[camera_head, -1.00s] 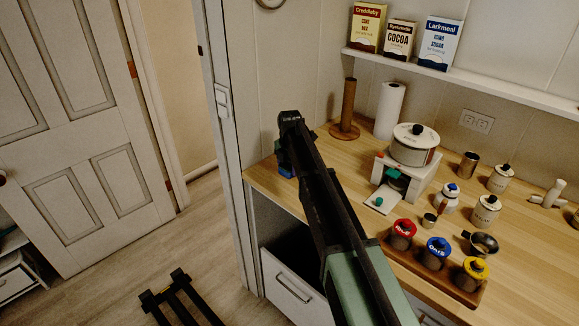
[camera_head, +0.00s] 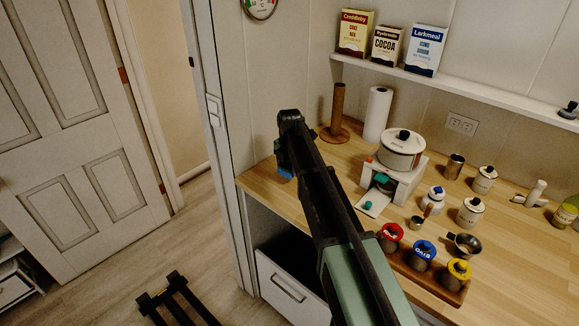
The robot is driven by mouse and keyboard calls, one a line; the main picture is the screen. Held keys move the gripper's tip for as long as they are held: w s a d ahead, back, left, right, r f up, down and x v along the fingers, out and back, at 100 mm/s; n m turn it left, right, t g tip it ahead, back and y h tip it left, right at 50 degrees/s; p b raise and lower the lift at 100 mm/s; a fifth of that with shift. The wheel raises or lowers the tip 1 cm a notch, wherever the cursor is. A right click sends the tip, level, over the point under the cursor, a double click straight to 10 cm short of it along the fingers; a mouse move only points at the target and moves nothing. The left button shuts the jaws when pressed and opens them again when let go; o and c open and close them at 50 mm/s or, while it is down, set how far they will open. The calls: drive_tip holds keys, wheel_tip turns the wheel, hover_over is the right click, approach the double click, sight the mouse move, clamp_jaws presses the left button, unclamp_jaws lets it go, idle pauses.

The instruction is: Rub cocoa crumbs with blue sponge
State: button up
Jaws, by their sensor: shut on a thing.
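My gripper (camera_head: 283,160) is at the far end of my dark arm, over the left end of the wooden counter (camera_head: 257,181). It shows only in part behind the arm's end. It is shut on a small blue piece, which looks like the blue sponge (camera_head: 286,173). The sponge is low, close to the counter top; I cannot tell whether it touches the wood. No cocoa crumbs can be made out; my arm hides part of the counter. A cocoa box (camera_head: 386,46) stands on the wall shelf.
A wooden roll holder (camera_head: 337,110) and paper towel roll (camera_head: 377,114) stand behind my gripper. To the right are a scale with a pot (camera_head: 401,150), canisters, cups and a rack of jars (camera_head: 424,254). An open drawer (camera_head: 288,284) is below the counter.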

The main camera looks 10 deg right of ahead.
sight(289, 164)
drive_tip(key=shift+r+p, duration=1.95)
drive_tip(key=shift+r, duration=0.55)
drive_tip(key=shift+f, duration=0.15)
